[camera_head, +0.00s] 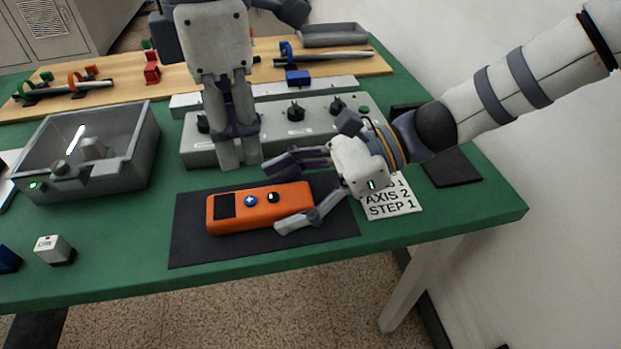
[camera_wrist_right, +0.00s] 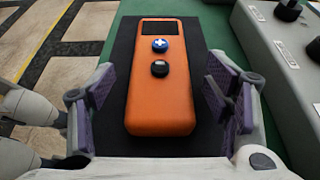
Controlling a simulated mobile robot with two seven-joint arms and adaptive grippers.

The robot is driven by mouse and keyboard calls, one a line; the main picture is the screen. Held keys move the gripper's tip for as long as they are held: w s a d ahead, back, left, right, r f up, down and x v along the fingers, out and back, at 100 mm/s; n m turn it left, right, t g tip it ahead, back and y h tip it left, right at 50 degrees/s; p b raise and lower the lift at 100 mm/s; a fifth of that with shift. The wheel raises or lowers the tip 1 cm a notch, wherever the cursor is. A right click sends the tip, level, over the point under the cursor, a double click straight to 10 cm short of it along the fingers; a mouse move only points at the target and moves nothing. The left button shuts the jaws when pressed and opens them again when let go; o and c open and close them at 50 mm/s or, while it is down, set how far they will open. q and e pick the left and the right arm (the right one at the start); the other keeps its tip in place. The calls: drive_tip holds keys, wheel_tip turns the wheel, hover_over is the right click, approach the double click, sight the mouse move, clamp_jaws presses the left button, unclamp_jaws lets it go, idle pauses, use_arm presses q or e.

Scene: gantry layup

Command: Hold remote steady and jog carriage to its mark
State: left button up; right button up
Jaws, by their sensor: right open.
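The orange remote (camera_head: 230,218) lies on a black mat (camera_head: 190,250), with a dark screen, a blue plus button and a black button; it also shows in the right wrist view (camera_wrist_right: 160,100). No carriage or mark can be made out for certain.
A grey open-topped bin (camera_head: 110,178) with a small grey part inside stands at left. A wooden board (camera_head: 180,75) with fixtures is behind. The front green table edge is mostly clear.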

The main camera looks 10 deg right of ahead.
drive_tip(key=c, duration=1.5)
use_arm(q)
drive_tip(key=shift+c, duration=0.3)
clamp_jaws()
idle(0.5)
